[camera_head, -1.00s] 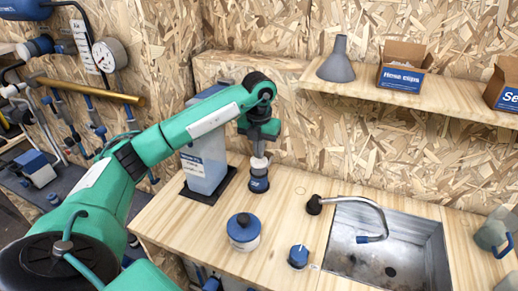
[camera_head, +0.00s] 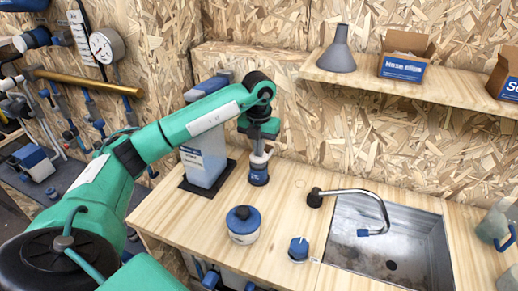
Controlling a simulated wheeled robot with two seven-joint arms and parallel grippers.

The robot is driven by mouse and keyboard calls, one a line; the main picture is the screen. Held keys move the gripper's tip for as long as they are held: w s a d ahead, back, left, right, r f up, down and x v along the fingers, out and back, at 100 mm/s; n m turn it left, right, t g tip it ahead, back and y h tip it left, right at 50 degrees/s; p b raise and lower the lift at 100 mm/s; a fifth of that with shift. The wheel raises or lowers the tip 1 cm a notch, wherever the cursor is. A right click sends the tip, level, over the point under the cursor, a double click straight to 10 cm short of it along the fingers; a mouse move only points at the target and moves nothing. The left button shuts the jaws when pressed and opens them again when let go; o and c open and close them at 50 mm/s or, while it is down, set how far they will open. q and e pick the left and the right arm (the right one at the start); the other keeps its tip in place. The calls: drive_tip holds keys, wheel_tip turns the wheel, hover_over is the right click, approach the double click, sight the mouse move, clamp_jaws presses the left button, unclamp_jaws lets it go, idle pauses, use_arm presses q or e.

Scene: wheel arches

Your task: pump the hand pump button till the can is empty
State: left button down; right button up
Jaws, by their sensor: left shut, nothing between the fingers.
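A small dark-blue bottle-like pump (camera_head: 258,175) stands upright on the wooden counter, with a pale top. I take it for the hand pump. My left gripper (camera_head: 261,152) points straight down right above it, shut and empty. Its fingertips are at the pump's pale top; I cannot tell whether they press it. The button is mostly hidden by the gripper. A tall pale container (camera_head: 205,163) with a label stands just left on a dark mat; my arm passes in front of its top. I cannot tell whether it is the can, or its fill level. My right gripper is not in view.
A white jar with a blue lid (camera_head: 243,224) and a blue knob (camera_head: 298,249) are nearer on the counter. A metal sink (camera_head: 420,235) with a curved tap (camera_head: 376,203) lies to the right. A shelf (camera_head: 400,80) holds a grey funnel (camera_head: 337,50) and boxes.

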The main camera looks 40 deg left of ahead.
use_arm(q)
drive_tip(key=shift+r+p, duration=0.7)
drive_tip(key=shift+r, duration=0.7)
drive_tip(key=shift+a+f, duration=0.15)
drive_tip(key=shift+f, duration=0.1)
drive_tip(key=shift+f+b, duration=1.5)
drive_tip(key=shift+f, duration=0.5)
drive_tip(key=shift+r+p, duration=1.55)
drive_tip(key=shift+r, duration=0.65)
